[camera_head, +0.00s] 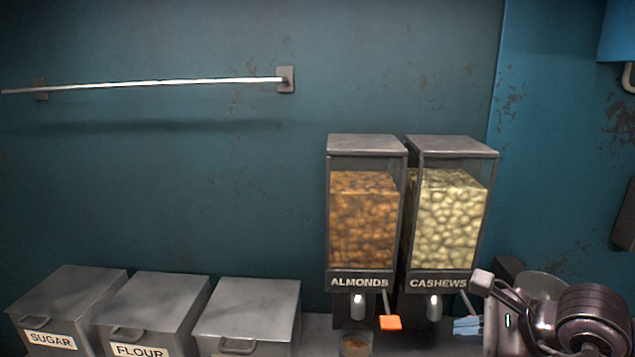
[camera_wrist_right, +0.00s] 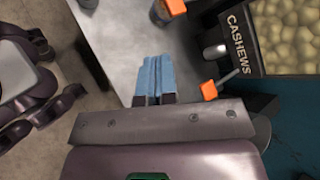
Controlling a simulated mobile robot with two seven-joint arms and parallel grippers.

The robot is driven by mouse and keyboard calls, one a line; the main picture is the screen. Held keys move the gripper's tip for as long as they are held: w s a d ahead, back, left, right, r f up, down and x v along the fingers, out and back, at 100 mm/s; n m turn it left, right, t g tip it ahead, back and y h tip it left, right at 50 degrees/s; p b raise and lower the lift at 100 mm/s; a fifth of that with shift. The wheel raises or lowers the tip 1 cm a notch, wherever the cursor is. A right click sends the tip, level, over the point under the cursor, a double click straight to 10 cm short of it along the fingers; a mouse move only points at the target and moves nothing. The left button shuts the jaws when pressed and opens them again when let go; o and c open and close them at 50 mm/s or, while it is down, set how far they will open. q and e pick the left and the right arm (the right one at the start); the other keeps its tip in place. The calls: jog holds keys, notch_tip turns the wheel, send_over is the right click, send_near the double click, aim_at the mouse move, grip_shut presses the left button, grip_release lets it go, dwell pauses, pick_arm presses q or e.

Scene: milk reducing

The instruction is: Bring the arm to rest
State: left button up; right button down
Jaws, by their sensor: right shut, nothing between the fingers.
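My right gripper (camera_head: 467,326) is at the lower right of the head view, in front of the cashews dispenser (camera_head: 447,220). Its blue fingers (camera_wrist_right: 153,80) are together in the right wrist view, with nothing between them. They are above the grey counter (camera_wrist_right: 130,45), beside the orange knob (camera_wrist_right: 209,91) of the cashews lever, with a small gap in that view. My right arm (camera_head: 590,315) is folded at the bottom right corner. My left gripper does not show in the head view.
The almonds dispenser (camera_head: 362,220) stands left of the cashews, with an orange lever knob (camera_head: 390,322). A clear cup (camera_head: 355,345) with brown contents is under its spout. Several metal bins (camera_head: 250,310) line the lower left. A rail (camera_head: 150,85) is on the blue wall.

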jog(key=a+r+m+t+y, duration=0.1)
jog(key=a+r+m+y, duration=0.55)
jog(key=m+y, duration=0.2)
jog(key=w+d+f+m+t+h, duration=0.1)
jog(key=d+f+m+t+h, duration=0.6)
jog(key=m, duration=0.8)
jog(key=w+d+f+m+t+h, duration=0.3)
jog(key=f+m, duration=0.5)
jog(key=m, duration=0.8)
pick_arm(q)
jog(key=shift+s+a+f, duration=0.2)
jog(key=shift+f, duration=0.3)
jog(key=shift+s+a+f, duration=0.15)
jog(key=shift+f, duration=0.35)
pick_arm(e)
jog(key=s+f+m+g+h, duration=0.5)
jog(key=s+f+m, duration=0.6)
jog(key=s+f, duration=1)
notch_tip(320, 180, down, 2)
jog(key=g, duration=0.2)
jog(key=shift+s+d+g, duration=0.3)
jog(key=shift+s, duration=0.05)
